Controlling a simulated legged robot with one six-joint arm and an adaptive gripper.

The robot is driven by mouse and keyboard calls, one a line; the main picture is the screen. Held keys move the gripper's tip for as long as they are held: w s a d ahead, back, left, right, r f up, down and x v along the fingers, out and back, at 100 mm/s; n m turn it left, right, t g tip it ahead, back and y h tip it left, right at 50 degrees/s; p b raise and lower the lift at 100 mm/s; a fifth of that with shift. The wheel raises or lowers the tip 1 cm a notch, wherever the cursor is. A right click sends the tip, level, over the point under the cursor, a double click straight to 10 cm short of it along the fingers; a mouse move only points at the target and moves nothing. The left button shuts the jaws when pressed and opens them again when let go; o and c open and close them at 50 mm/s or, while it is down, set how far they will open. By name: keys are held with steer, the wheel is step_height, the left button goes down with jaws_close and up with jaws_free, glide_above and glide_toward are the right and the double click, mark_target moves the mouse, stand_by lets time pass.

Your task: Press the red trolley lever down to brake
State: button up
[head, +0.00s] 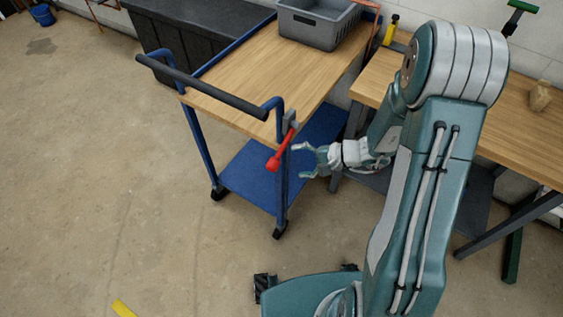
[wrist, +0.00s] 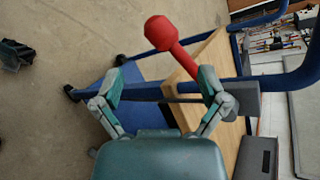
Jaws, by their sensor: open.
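The red trolley lever (head: 281,154) is mounted on the near right post of the blue trolley (head: 282,190). In the head view it slants down and left from its grey mount to a thick knob. My gripper (head: 304,161) is open and just to the right of the lever, with a small gap in the picture. In the wrist view the red lever (wrist: 168,36) shows beyond and between the spread fingers of my gripper (wrist: 160,90), its knob toward the top. I cannot tell whether anything touches.
The trolley has a wooden top (head: 245,68), a dark push handle (head: 200,88) and a grey crate (head: 318,22). A wooden workbench (head: 520,145) stands right, behind my arm. A dark cabinet (head: 195,30) is at the back. Floor to the left is clear.

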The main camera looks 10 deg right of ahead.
steer(key=v, duration=0.4)
stand_by(0.4)
steer(key=s+d+r+n+t+h, duration=0.1)
steer(key=s+r+n+h, duration=0.3)
steer(key=r, duration=0.7)
steer(key=s+d+r+n+t+h, duration=0.1)
steer(key=s+r+n+h, duration=0.4)
steer(key=s+r+h, duration=0.3)
steer(key=s+r, duration=0.2)
steer(key=s, duration=0.2)
steer(key=shift+d+r+n+h, duration=0.2)
steer(key=shift+r+n+h, duration=0.1)
steer(key=shift+r, duration=0.05)
steer(key=shift+s, duration=0.1)
stand_by(0.9)
